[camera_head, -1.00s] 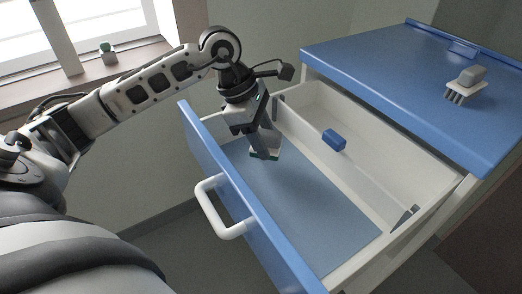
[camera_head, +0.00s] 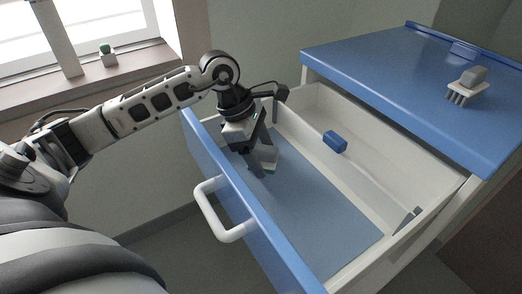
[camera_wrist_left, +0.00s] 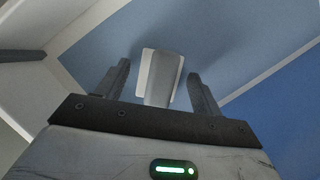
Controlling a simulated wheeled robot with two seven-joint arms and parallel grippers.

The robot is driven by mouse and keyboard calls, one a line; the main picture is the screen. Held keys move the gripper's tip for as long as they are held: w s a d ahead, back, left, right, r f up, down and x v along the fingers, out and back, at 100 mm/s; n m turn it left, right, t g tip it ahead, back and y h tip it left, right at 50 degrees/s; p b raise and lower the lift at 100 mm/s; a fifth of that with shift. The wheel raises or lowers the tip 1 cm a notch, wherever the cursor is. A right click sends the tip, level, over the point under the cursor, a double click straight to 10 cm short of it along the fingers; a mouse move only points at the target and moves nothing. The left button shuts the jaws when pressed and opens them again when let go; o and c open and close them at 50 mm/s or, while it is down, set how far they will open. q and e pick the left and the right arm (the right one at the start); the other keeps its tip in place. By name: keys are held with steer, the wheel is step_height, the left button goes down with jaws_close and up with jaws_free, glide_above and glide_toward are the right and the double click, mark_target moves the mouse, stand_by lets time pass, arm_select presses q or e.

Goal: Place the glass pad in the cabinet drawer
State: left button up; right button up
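The glass pad (camera_head: 268,157), a small pale piece with a grey handle and a dark green lower edge, is inside the open cabinet drawer (camera_head: 315,205), near its left end. My left gripper (camera_head: 262,152) is down in the drawer over the pad, with its fingers spread. The left wrist view shows the pad (camera_wrist_left: 163,80) between the two fingertips (camera_wrist_left: 160,85), with a gap on each side. It appears to rest on the blue drawer floor. The gripper hides part of it in the head view. My right gripper is out of view.
A grey brush (camera_head: 467,86) lies on the blue cabinet top (camera_head: 385,60). The drawer front has a white handle (camera_head: 220,212). The drawer floor to the right is clear.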

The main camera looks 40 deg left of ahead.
arm_select(q)
steer(key=shift+a+r, duration=0.15)
steer(key=shift+r, duration=0.3)
steer(key=p+v, duration=0.1)
steer(key=v, duration=1)
steer(key=shift+p, duration=0.35)
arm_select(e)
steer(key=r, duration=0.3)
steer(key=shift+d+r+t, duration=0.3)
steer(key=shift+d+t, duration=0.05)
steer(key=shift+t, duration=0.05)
arm_select(q)
steer(key=shift+a+r, duration=0.1)
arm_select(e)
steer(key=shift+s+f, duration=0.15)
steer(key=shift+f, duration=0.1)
